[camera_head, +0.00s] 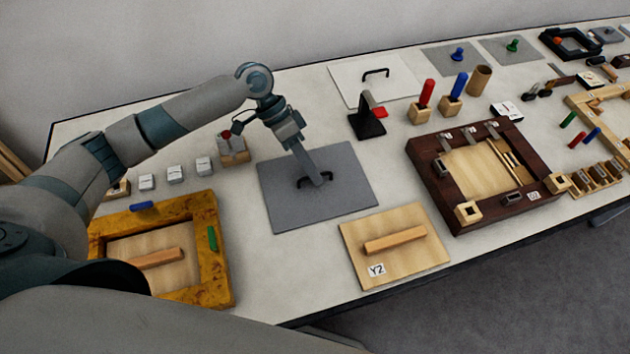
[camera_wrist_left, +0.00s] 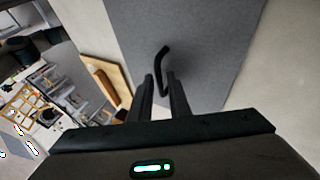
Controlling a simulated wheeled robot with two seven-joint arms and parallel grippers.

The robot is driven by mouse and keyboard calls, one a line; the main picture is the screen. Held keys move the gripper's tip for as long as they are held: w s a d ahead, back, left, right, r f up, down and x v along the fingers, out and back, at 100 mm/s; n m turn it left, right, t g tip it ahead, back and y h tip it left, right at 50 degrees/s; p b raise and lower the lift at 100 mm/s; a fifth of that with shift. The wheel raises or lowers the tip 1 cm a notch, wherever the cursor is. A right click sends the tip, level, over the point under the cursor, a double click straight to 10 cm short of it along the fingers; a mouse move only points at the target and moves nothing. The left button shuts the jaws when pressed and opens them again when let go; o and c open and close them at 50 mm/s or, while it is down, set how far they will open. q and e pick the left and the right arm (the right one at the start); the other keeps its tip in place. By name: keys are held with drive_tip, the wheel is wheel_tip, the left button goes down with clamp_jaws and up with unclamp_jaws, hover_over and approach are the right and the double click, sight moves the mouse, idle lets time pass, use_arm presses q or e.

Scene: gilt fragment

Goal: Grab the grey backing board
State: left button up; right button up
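The grey backing board (camera_head: 280,212) lies flat on the table in the head view, with a black bar handle (camera_head: 338,175) on top. In the left wrist view the board (camera_wrist_left: 215,45) fills the top middle, and its handle (camera_wrist_left: 163,58) reaches down between the fingers. My left gripper (camera_head: 319,181) points down at the handle; in the left wrist view its two fingers (camera_wrist_left: 160,77) stand apart on either side of the handle's near end. A gap shows between them, so it looks open around the handle. I cannot tell whether either finger touches it. My right gripper is not in view.
A yellow wooden frame (camera_head: 215,268) lies left of the board, and a plywood panel (camera_head: 350,240) labelled Y2 lies to its front right. A dark wooden frame (camera_head: 432,185) is farther right. A white panel (camera_head: 400,80) and a black stand (camera_head: 367,126) are behind.

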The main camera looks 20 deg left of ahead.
use_arm(q)
clamp_jaws()
drive_tip(key=shift+r, duration=0.1)
drive_tip(key=shift+r+b, duration=0.35)
drive_tip(key=shift+r, duration=0.1)
drive_tip(key=r, duration=0.1)
drive_tip(key=d+r+b, duration=0.1)
drive_tip(key=r, duration=0.1)
drive_tip(key=shift+s+r, duration=0.1)
drive_tip(key=shift+r, duration=0.05)
drive_tip(key=s+d+r+b, duration=0.3)
drive_tip(key=d+r, duration=0.3)
drive_tip(key=d, duration=0.4)
drive_tip(key=shift+s+r, duration=0.35)
drive_tip(key=shift+s, duration=0.2)
